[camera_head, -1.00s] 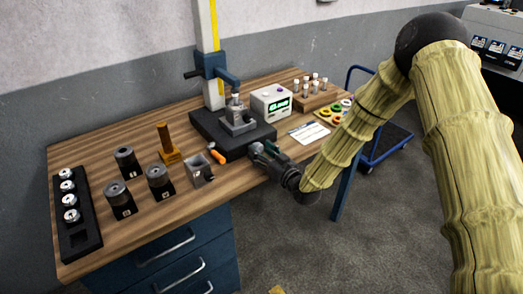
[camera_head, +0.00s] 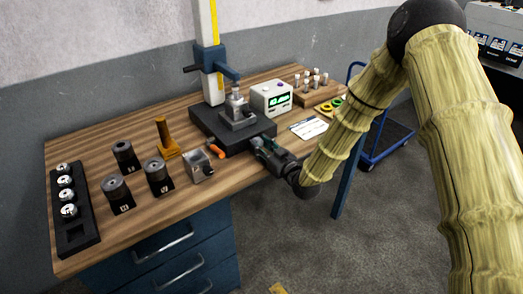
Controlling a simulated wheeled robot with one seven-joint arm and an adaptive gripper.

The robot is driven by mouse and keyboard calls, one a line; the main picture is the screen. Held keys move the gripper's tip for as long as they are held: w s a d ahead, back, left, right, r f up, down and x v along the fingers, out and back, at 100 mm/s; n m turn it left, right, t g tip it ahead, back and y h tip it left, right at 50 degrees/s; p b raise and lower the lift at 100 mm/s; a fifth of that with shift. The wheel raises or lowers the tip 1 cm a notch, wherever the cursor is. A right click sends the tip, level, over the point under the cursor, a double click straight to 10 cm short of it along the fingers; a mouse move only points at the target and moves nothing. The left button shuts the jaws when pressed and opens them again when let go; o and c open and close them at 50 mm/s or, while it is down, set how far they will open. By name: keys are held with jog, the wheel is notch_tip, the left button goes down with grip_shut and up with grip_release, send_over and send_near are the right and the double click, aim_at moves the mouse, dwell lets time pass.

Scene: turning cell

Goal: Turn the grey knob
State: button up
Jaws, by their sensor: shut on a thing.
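My gripper (camera_head: 264,148) is at the front right side of a black base plate (camera_head: 214,136), low over the table's front edge. Its jaws are shut on a small part at the plate's side, which fits the grey knob. The jaws cover that part, so its shape and turn angle cannot be seen. A grey fixture (camera_head: 238,119) stands on the plate, beneath a blue arm on a white and yellow column (camera_head: 206,30). A white box with a green display (camera_head: 272,98) stands just behind; its digits are too small to read surely.
A grey block (camera_head: 198,167) and an orange-handled tool (camera_head: 217,151) lie left of my gripper. Several dark cylinders (camera_head: 117,194), a yellow post (camera_head: 164,137) and a black tray (camera_head: 87,243) stand further left. A white card (camera_head: 307,127) lies to the right.

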jog(key=shift+n+b, duration=0.9)
jog(key=shift+n, duration=0.4)
jog(key=o, duration=1)
jog(key=shift+s, duration=0.1)
jog(key=v, duration=1.2)
